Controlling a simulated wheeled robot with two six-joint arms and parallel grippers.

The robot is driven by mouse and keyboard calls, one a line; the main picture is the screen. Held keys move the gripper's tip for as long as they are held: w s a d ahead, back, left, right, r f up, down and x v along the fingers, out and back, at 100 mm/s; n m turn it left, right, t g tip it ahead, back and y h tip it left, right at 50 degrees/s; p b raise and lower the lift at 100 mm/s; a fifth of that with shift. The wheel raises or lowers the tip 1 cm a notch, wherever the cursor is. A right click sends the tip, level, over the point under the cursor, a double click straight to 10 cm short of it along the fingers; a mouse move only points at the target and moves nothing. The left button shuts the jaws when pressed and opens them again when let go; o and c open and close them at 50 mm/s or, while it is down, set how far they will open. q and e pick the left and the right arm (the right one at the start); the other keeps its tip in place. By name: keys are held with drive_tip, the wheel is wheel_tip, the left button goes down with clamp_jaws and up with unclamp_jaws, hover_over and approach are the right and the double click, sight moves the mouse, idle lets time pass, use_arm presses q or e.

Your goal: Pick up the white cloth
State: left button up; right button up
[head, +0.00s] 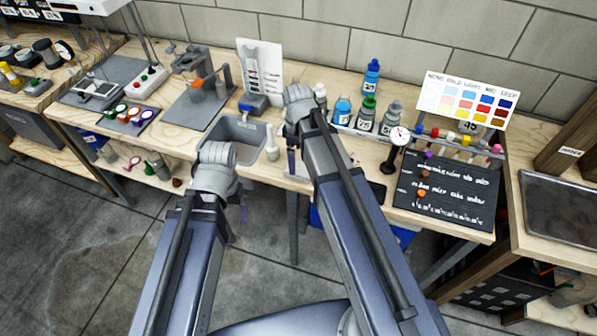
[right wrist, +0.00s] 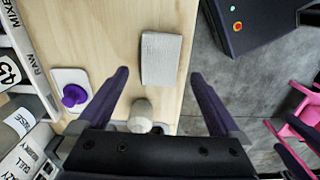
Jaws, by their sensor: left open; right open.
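The white cloth (right wrist: 161,59) lies flat as a folded, ribbed rectangle on the wooden bench, close to its edge, in the right wrist view. In the head view I cannot make it out clearly; my right arm covers much of that part of the bench. My right gripper (right wrist: 160,75) is open and empty above the bench, its purple fingers spread to either side of the cloth's near end and apart from it. My left gripper (head: 243,206) hangs at the bench's front edge, mostly hidden by its own wrist; nothing shows in it.
A white bottle (right wrist: 141,115) stands close below my right gripper. A purple knob (right wrist: 75,95) on a white base stands to its left. A grey sink (head: 235,138) is set in the bench. Several bottles (head: 366,113) and a black board (head: 447,187) stand to the right.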

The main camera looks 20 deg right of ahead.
sight(299, 168)
wheel_tip(299, 168, down, 5)
drive_tip(key=b, duration=0.4)
drive_tip(key=shift+r, duration=0.1)
drive_tip(key=c, duration=1.3)
